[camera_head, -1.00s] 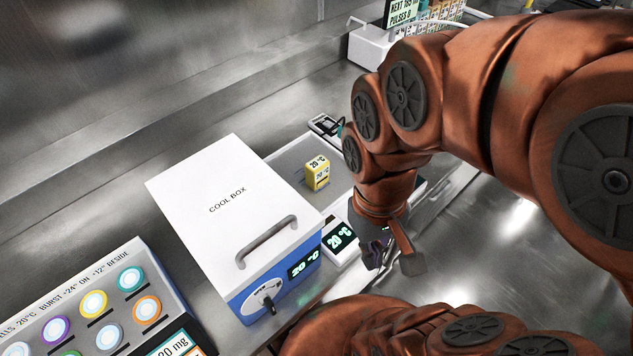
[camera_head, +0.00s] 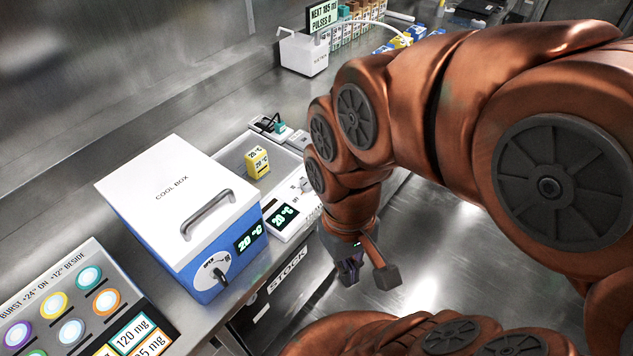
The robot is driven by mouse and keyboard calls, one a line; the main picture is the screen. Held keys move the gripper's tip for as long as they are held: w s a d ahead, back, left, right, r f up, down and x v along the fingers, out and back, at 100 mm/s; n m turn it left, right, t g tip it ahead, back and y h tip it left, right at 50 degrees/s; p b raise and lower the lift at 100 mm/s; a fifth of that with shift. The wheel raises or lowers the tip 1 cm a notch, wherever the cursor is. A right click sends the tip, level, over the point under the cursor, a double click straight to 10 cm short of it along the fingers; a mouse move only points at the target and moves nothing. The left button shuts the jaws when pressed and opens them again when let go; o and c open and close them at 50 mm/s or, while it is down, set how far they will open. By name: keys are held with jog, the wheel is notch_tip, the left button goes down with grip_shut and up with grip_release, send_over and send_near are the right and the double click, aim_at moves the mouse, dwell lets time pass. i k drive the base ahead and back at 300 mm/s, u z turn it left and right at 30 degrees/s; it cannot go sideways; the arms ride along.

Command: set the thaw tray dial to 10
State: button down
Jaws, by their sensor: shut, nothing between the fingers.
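The thaw tray (camera_head: 232,157) is a grey shallow tray right of the cool box, with a front panel whose display (camera_head: 283,218) reads 20 °C. A small pale knob (camera_head: 305,185), apparently its dial, shows on the panel beside my arm; its setting is too small to read. A yellow block (camera_head: 257,162) marked 20 °C stands in the tray. My gripper (camera_head: 350,272) points down in front of the bench edge, right of and nearer than the tray's panel. It is shut and empty, apart from the dial. My arm hides part of the tray's right side.
The white and blue cool box (camera_head: 150,170) stands left of the tray, its lid closed and its display at 20 °C. A panel of coloured round buttons (camera_head: 71,331) is at lower left. A white device (camera_head: 303,54) and several small boxes stand behind. Steel floor (camera_head: 440,240) shows at right.

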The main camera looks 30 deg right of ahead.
aim_at(306, 186)
jog(key=z, duration=0.75)
jog(key=i, duration=0.6)
jog(key=u, duration=0.6)
